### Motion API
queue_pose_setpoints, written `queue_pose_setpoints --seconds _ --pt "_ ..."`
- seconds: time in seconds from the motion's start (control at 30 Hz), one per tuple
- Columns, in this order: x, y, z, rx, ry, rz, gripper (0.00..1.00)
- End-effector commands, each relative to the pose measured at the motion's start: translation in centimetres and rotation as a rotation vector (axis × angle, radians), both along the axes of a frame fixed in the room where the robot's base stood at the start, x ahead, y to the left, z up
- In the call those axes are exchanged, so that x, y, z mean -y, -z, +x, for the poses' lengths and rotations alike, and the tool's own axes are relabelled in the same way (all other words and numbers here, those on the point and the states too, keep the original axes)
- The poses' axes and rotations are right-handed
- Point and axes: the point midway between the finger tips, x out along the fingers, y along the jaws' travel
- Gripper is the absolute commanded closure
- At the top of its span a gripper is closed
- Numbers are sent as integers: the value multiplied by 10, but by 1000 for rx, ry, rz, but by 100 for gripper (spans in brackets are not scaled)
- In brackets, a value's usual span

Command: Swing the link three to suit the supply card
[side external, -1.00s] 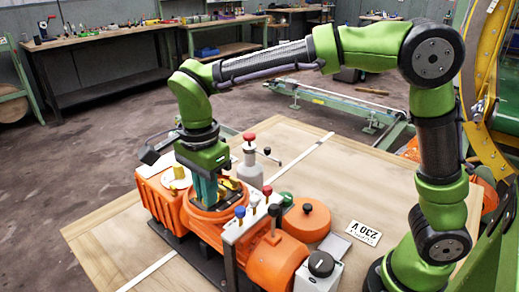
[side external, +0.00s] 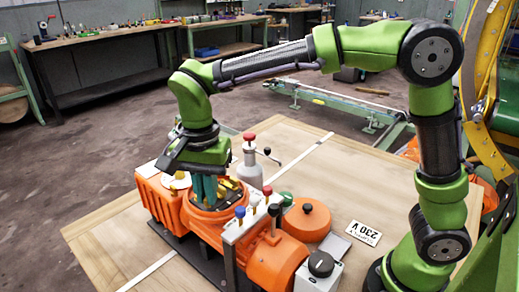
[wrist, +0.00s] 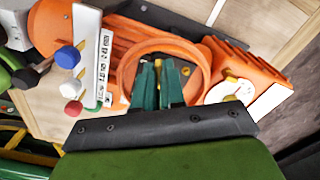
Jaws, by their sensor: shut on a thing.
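The orange motor (side external: 272,262) has an open round terminal housing (side external: 219,212), which also shows in the wrist view (wrist: 124,66). My gripper (side external: 206,192) points down into this housing. In the wrist view its green fingers (wrist: 157,88) are close together, shut on a small yellow link (wrist: 158,63) that shows only as a sliver between the tips. The fingers hide most of it. The other links and the terminals are mostly covered or too small to tell apart.
A pale bracket (side external: 236,232) with blue, white and red knobs stands close beside the housing. A red-topped grey cylinder (side external: 251,165) stands behind it. An orange round lid (side external: 306,220) lies to the right. The table's far right is clear.

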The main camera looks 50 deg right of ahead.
Motion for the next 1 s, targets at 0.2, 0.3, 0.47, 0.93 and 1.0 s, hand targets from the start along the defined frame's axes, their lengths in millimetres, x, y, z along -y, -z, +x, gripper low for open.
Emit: queue_pose_setpoints --seconds 0.2,0.3,0.47,0.93,1.0 --pt "0 -1 0 2 -205 1 100" --pt "0 -1 0 2 -299 1 100" --pt "0 -1 0 2 -453 1 100" --pt "0 -1 0 1 -857 1 100" --pt "0 -2 0 2 -901 2 100"
